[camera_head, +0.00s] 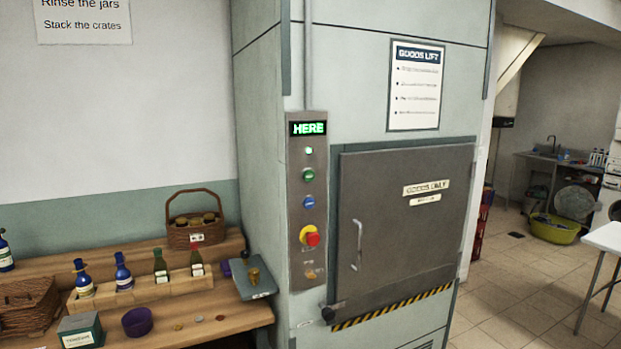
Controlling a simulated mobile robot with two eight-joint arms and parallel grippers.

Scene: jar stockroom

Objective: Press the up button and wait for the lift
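The goods lift's control panel (294,215) is a tall metal strip left of the lift door. Its display (308,128) reads HERE in green, and a small lamp (309,151) below it glows green. Under that are a green button (309,175), a blue button (308,202) and a red mushroom knob (312,239) on a yellow base. I cannot read which button is up. The grey lift door (395,235), marked GOODS ONLY, looks closed, with a vertical handle (356,245) at its left. Neither of my grippers is in view.
A wooden bench (220,318) at left holds bottles, a basket (197,222), a purple bowl (138,321) and a scale (252,279). Tiled floor (515,290) is open at right, before a white table (605,238) and a yellow-green tub (553,228).

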